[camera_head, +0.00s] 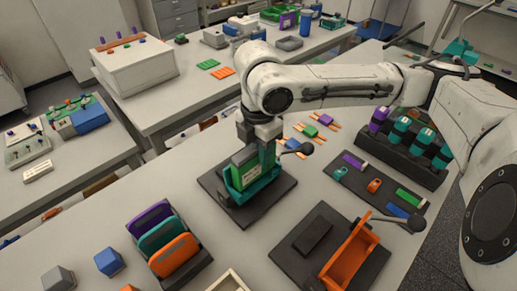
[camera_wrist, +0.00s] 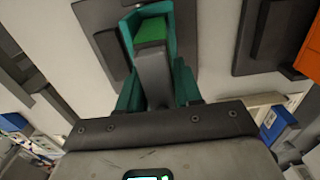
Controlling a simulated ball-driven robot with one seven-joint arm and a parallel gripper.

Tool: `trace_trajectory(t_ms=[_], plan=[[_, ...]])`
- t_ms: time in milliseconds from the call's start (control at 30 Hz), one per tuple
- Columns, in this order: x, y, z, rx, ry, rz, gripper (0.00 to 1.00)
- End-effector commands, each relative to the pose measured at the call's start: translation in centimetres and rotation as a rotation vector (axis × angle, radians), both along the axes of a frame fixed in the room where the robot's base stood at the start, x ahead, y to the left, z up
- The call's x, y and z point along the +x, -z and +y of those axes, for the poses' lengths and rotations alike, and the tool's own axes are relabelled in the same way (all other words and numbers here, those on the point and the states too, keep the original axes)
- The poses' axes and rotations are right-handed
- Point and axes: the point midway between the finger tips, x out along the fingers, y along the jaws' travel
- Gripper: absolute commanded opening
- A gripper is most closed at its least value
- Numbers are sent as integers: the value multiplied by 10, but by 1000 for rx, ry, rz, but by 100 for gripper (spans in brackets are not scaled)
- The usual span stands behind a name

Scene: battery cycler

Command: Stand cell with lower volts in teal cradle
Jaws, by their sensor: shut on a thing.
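A green cell (camera_head: 243,172) with a pale label stands upright at the teal cradle (camera_head: 258,187), on a dark base plate (camera_head: 284,190) at the table's middle. Its lower end is hidden behind the cradle's front. My gripper (camera_head: 262,148) points down from above and is shut on the green cell's upper part. In the wrist view the cell's green end (camera_wrist: 151,30) shows beyond a grey finger, with teal cradle walls (camera_wrist: 187,82) on both sides. I cannot tell whether the cell rests on the cradle floor. No volt reading is legible.
An orange cradle (camera_head: 352,254) with a lever stands on a dark plate at the front right. A dark rack (camera_head: 410,155) of purple and teal cells is at right. A holder with purple, teal and orange panels (camera_head: 172,240) and a blue cube (camera_head: 109,262) are at front left.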

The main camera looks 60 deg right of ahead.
Motion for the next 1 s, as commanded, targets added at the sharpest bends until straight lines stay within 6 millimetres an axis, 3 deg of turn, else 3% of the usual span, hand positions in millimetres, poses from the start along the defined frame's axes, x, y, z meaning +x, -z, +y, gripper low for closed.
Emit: trace_trajectory(t_ms=[1000], plan=[[0,13,0,-1,0,-2,0]])
